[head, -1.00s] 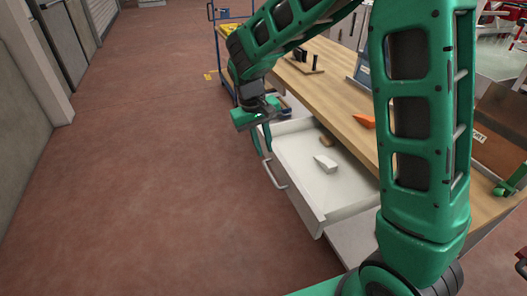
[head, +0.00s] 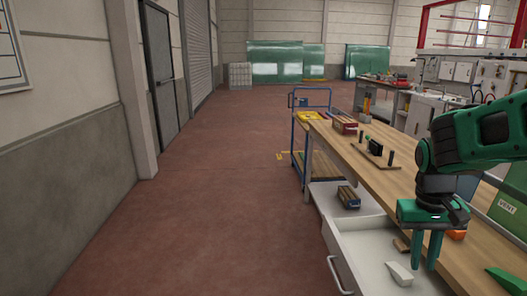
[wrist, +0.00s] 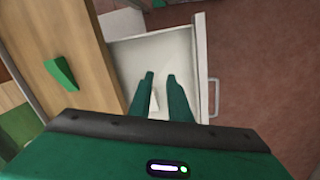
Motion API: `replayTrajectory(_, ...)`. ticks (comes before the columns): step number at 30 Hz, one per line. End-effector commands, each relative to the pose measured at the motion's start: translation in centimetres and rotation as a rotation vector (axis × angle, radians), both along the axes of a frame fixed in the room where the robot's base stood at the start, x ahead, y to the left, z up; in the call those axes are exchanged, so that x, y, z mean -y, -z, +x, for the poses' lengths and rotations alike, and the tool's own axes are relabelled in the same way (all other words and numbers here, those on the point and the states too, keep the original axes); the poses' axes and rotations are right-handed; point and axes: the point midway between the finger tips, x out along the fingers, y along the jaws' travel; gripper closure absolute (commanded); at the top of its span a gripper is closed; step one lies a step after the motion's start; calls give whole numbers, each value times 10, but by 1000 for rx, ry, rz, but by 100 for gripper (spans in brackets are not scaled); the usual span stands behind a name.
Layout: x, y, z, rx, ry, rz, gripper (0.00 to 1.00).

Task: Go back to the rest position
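My gripper (head: 427,250) is at the right of the head view, pointing down in front of the open drawer and the bench edge. Its two green fingers are apart with nothing between them. In the wrist view my gripper (wrist: 160,76) shows its fingers with a gap, over the drawer. The white drawer (head: 347,240) is pulled out from the bench, with its handle (head: 340,274) facing left.
The wooden bench (head: 345,150) runs along the right, with a green wedge (head: 503,279) and an orange item (head: 456,235) on it. A blue cart (head: 292,130) stands at its far end. The red-brown floor on the left is clear.

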Motion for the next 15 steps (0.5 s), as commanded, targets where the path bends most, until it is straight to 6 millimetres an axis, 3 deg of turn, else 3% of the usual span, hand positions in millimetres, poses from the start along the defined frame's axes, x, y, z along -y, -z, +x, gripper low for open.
replayTrajectory(3, 25, -8, -50, 12, 94, 29, 83)
replayTrajectory(9, 43, -8, -123, 29, 218, 88, 83)
replayTrajectory(15, 43, -3, -163, 41, 283, 128, 83)
